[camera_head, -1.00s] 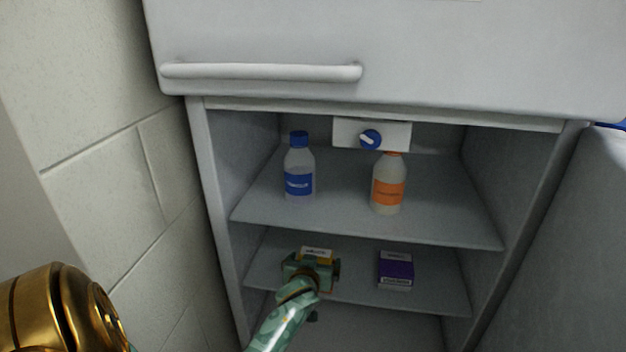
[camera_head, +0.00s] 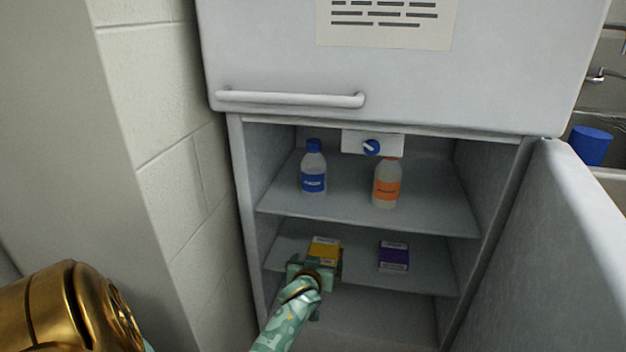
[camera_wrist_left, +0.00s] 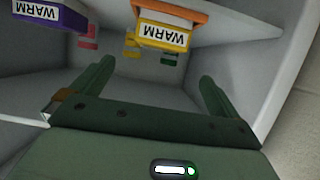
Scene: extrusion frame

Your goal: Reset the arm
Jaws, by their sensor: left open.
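My left gripper (camera_head: 317,272) is at the front of the fridge's lower shelf, just before a yellow box (camera_head: 325,249). In the left wrist view my left gripper (camera_wrist_left: 155,95) has its two green fingers wide apart with nothing between them. There the yellow box (camera_wrist_left: 163,33), labelled WARM, lies beyond the fingers, apart from them. A purple box (camera_head: 394,256) stands to the right on the same shelf; it also shows in the left wrist view (camera_wrist_left: 48,17). The right gripper is not seen.
The open fridge has a blue-capped bottle (camera_head: 313,168) and an orange-labelled bottle (camera_head: 387,184) on its upper shelf (camera_head: 350,212). The open door (camera_head: 565,250) bounds the right side. A brick wall (camera_head: 170,190) is close on the left. A blue cup (camera_head: 590,146) is at far right.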

